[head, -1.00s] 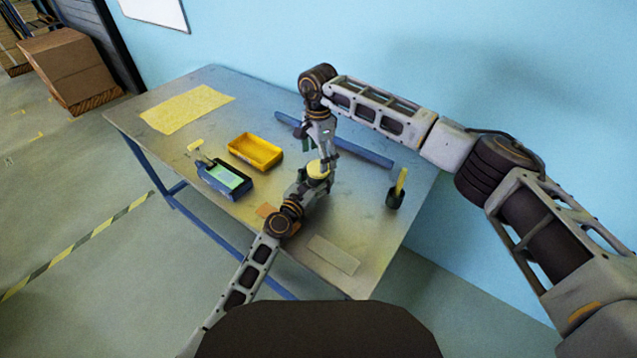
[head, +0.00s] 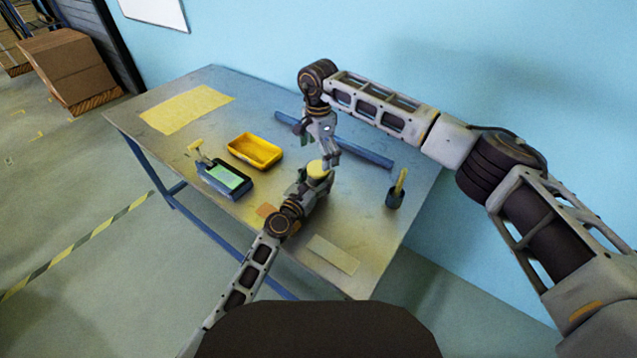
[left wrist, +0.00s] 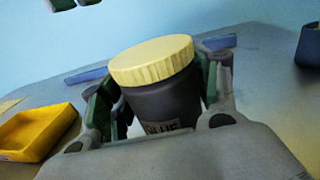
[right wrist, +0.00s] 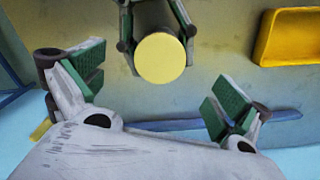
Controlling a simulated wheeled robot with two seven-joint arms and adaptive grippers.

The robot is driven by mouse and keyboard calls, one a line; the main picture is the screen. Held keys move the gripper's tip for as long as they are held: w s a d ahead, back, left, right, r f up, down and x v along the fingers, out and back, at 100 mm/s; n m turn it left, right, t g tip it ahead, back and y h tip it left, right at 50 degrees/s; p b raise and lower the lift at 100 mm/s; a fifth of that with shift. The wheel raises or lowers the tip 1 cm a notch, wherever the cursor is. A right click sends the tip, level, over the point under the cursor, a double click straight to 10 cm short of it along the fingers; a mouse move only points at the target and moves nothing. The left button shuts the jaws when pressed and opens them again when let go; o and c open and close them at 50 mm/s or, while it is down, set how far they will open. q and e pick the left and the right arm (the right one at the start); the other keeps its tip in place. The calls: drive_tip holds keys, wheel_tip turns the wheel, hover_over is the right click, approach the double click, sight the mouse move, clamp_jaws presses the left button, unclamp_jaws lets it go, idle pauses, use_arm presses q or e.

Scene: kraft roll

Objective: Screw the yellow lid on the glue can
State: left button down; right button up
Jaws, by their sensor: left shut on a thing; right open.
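The glue can (left wrist: 165,100) is dark with a partly visible "GLUE" label and stands upright in the left wrist view. The yellow lid (left wrist: 152,60) sits on top of it and looks level there. My left gripper (left wrist: 160,105) is shut around the can's sides, below the lid. In the head view the lid (head: 318,169) shows at the end of my left arm; the can is mostly hidden. My right gripper (right wrist: 155,95) is open and empty, with its fingers wide apart. In the head view it hangs above the lid (right wrist: 160,58), apart from it.
A yellow bin (head: 255,151) and a dark blue tray with a green inside (head: 224,180) lie left on the table (head: 270,220). A blue bar (head: 350,148) lies behind. A dark cup with a yellow stick (head: 395,196) stands right. A beige strip (head: 333,254) lies in front.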

wheel_tip(320, 180, up, 12)
idle(0.7)
use_arm(q)
drive_tip(key=shift+c, duration=1.5)
unclamp_jaws()
drive_tip(key=shift+s+a, duration=0.1)
drive_tip(key=shift+s, duration=0.1)
drive_tip(key=shift+v, duration=5.8)
